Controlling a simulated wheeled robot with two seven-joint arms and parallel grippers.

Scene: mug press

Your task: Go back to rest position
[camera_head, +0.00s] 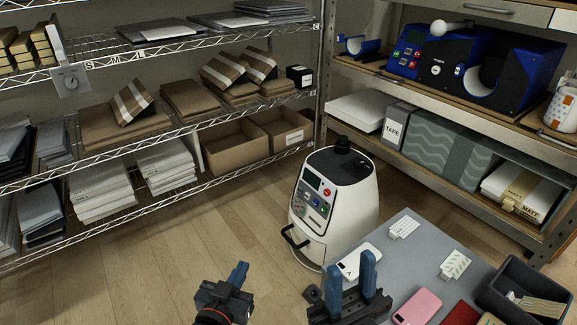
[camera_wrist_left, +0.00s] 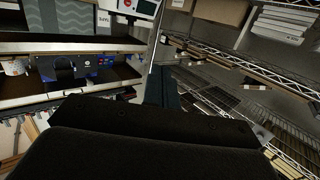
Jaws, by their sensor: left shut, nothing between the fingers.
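My left gripper (camera_head: 240,272) is at the lower middle of the head view, with its blue fingers together and nothing between them. In the left wrist view its fingers (camera_wrist_left: 160,88) also show shut and empty, above the dark gripper body.
A blue mug press (camera_head: 475,65) and a white mug (camera_head: 562,108) stand on the right shelf. The table bears a white phone (camera_head: 360,262), a pink phone (camera_head: 417,307) and a dark bin (camera_head: 525,290). A wire rack (camera_head: 160,135) lines the left. Floor (camera_head: 190,250) between is clear.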

